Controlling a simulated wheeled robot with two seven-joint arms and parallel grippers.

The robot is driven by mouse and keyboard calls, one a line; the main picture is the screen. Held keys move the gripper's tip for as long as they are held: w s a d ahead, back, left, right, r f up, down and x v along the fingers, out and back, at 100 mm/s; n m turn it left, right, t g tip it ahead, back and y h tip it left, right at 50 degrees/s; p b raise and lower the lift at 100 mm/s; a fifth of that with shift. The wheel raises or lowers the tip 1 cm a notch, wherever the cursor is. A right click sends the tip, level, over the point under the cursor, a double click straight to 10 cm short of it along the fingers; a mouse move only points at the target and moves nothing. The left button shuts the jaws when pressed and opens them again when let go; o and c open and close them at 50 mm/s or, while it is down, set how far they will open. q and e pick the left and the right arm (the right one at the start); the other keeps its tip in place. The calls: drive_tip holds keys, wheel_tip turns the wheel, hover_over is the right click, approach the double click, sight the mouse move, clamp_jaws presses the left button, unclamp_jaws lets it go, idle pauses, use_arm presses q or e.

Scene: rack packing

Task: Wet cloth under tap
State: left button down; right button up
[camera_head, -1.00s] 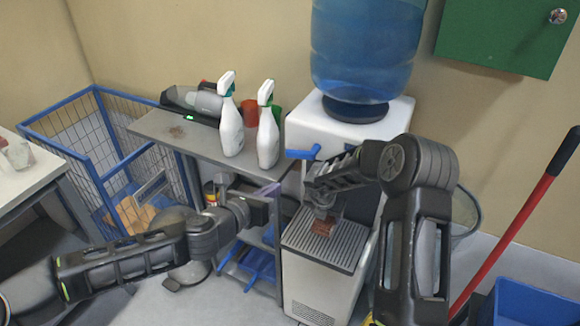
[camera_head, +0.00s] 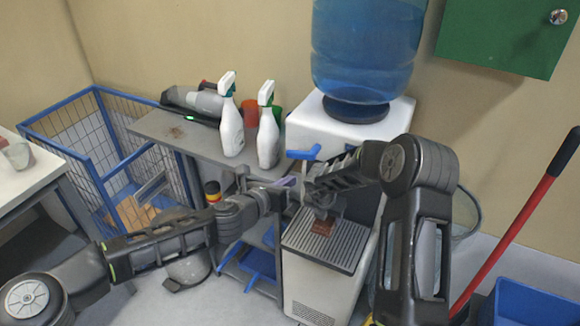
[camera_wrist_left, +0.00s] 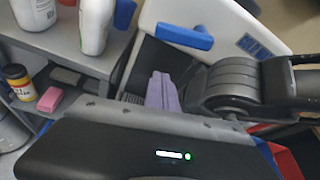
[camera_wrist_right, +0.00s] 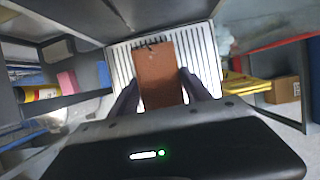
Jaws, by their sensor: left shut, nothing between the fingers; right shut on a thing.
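The cloth (camera_head: 322,228) is a small reddish-brown rectangle above the ribbed drip tray (camera_head: 345,254) of the water dispenser (camera_head: 299,128). My right gripper (camera_head: 325,212) is shut on it. In the right wrist view the cloth (camera_wrist_right: 160,75) hangs between the dark fingers, over the pale slats. The tap's blue lever (camera_head: 303,153) sticks out on the dispenser's front and also shows in the left wrist view (camera_wrist_left: 185,37). My left gripper (camera_head: 287,183) is shut and empty, just below and left of the lever, apart from it. Its purplish fingers (camera_wrist_left: 163,92) are together. The spout is hidden by my right arm.
A grey shelf (camera_head: 170,128) with two white spray bottles (camera_head: 232,130) and a handheld vacuum (camera_head: 195,102) stands left of the dispenser. A blue wire cart (camera_head: 85,125) is further left. A red-handled pole (camera_head: 510,230) and a blue bin (camera_head: 535,305) are at right.

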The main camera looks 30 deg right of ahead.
sight(304, 151)
use_arm(q)
drive_tip(key=shift+w+d+r, duration=0.5)
drive_tip(key=shift+w+r, duration=0.05)
drive_tip(key=shift+r, duration=0.2)
drive_tip(key=shift+w+d+r, duration=0.45)
drive_tip(key=shift+w+r, duration=0.05)
drive_tip(key=shift+r, duration=0.25)
